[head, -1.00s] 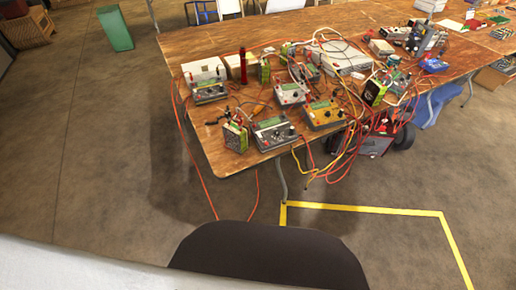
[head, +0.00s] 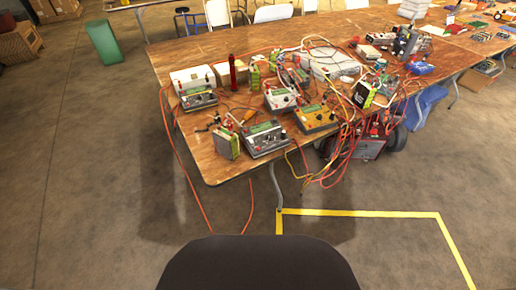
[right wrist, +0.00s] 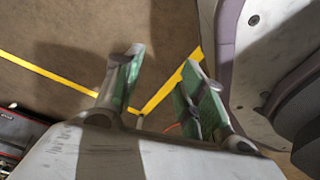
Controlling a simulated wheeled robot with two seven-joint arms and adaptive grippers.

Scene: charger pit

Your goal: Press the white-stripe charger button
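Several small chargers with knobs and leads stand on the wooden table in the head view. My left gripper is not in view.
The wooden table (head: 200,152) is crowded with red and yellow cables and green battery-like blocks (head: 227,143). A red wheeled unit (head: 368,147) stands beneath its front. Yellow tape (head: 360,212) marks the floor. The floor left of the table is open; a green bin (head: 104,42) stands there.

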